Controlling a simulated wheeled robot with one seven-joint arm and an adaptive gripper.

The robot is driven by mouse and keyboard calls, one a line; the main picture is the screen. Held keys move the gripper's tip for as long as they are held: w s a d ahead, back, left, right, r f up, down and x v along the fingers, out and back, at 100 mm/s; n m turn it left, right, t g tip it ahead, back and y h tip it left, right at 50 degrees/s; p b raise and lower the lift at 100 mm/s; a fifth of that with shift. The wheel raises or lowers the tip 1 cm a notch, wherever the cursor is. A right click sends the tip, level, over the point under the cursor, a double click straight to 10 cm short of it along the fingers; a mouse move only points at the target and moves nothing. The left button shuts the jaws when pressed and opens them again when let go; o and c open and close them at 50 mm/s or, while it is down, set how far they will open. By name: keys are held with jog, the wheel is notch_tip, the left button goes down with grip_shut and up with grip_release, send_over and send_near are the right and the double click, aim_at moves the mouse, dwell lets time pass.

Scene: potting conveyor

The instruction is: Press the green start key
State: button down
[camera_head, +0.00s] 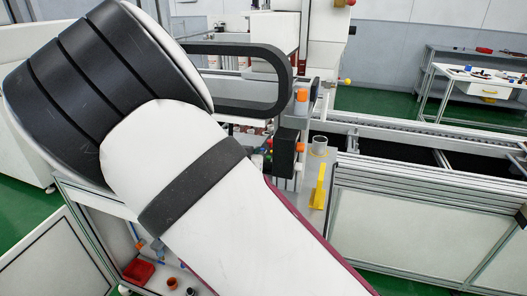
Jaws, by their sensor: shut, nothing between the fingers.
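My own arm fills the left and middle of the head view, with a white link, black bands and a ribbed black joint cover. My gripper is not in view. I cannot make out the green start key for sure. A dark upright box (286,153) with an orange-red knob (299,147) on its right side stands just beyond my arm. Small red and greenish spots show at its left, too small to identify. My arm hides what lies behind and below it.
A conveyor (420,135) runs to the right behind a panelled frame (415,220). A grey cup (319,144) and a yellow bracket (318,190) are near the box. A red tray (138,271) lies lower left. A workbench (475,83) stands at the back right. Green floor is open behind the conveyor.

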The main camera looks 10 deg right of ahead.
jog(key=shift+w+a+r+t+h, duration=0.3)
jog(key=shift+r+t+h, duration=0.15)
jog(key=shift+t+h, duration=0.2)
jog(key=w+d+f, duration=0.1)
jog(key=w, duration=0.1)
jog(key=w+d+f, duration=0.2)
jog(key=w, duration=0.1)
jog(key=w+d+f, duration=0.2)
jog(key=w, duration=0.1)
jog(key=shift+w+d+b, duration=0.15)
jog(key=shift+d+b, duration=0.05)
jog(key=shift+b, duration=0.2)
jog(key=shift+f, duration=0.5)
